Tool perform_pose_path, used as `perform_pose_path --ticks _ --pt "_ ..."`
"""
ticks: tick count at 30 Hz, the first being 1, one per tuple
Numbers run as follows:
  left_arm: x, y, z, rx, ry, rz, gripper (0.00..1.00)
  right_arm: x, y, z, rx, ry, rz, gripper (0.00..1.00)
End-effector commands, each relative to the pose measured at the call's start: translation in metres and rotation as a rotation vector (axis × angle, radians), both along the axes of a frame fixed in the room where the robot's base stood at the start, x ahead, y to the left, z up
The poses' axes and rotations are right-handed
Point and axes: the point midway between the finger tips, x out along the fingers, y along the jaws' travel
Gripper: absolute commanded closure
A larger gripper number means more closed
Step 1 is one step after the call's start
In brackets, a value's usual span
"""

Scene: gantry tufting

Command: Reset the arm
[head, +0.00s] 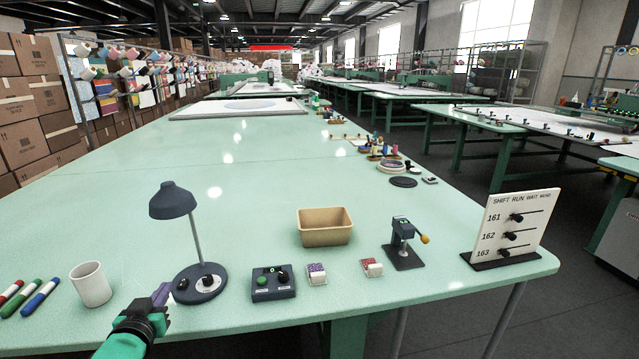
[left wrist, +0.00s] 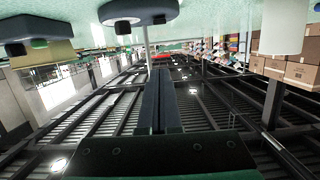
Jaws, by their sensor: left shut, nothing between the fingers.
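My left gripper (head: 160,294) reaches in from the bottom left of the head view, at the table's front edge. Its fingers are shut together with nothing between them. In the left wrist view the closed dark fingers (left wrist: 159,92) point up the middle of a picture that is upside down. The gripper is just left of the dark desk lamp (head: 199,284) and right of the white mug (head: 91,284), apart from the mug. My right gripper is not in view.
On the pale green table (head: 255,195) stand a control box (head: 273,284), a tan bin (head: 325,228), two small packs, a dark device with an orange knob (head: 404,240) and a shift board (head: 512,228). Several markers (head: 30,298) lie far left. The table's middle is clear.

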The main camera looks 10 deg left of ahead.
Motion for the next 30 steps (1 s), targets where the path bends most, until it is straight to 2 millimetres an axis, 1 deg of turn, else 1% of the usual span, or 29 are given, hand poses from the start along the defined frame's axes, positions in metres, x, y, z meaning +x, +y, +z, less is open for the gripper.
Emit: perform_pose_path --ticks 1,2,3,5,6,9,13,17,18,19,22,26,27,29,30 --pt "-0.007 -0.012 -0.020 -0.012 0.077 -0.010 1.00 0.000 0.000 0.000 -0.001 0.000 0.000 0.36" --pt "-0.013 -0.021 -0.034 -0.018 0.137 -0.019 1.00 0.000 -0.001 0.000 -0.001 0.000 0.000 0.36" --pt "-0.023 -0.034 -0.054 -0.025 0.228 -0.035 1.00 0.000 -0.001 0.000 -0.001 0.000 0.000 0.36" --pt "-0.041 -0.056 -0.083 -0.035 0.363 -0.071 1.00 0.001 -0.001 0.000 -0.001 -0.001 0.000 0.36" --pt "-0.054 -0.069 -0.098 -0.039 0.446 -0.097 1.00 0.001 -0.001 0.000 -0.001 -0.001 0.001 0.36" --pt "-0.085 -0.099 -0.128 -0.050 0.623 -0.169 1.00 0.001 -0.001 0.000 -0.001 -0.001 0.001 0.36" --pt "-0.125 -0.134 -0.154 -0.061 0.816 -0.271 1.00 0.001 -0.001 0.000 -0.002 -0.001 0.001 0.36" --pt "-0.166 -0.165 -0.169 -0.071 0.984 -0.386 1.00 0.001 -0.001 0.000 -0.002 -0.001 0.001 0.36" --pt "-0.179 -0.174 -0.172 -0.075 1.032 -0.424 1.00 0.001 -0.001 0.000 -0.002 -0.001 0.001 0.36" --pt "-0.183 -0.177 -0.179 -0.074 1.056 -0.439 1.00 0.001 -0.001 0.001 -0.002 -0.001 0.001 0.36" --pt "-0.174 -0.176 -0.214 -0.074 1.070 -0.431 1.00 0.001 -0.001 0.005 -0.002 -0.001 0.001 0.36" --pt "-0.172 -0.177 -0.261 -0.076 1.090 -0.433 1.00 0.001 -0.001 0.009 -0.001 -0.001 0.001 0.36" --pt "-0.173 -0.177 -0.277 -0.077 1.098 -0.433 1.00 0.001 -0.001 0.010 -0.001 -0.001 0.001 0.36" --pt "-0.176 -0.177 -0.302 -0.078 1.111 -0.434 1.00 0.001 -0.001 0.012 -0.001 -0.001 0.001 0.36" --pt "-0.179 -0.177 -0.319 -0.079 1.119 -0.435 1.00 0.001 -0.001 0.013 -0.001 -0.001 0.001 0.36"
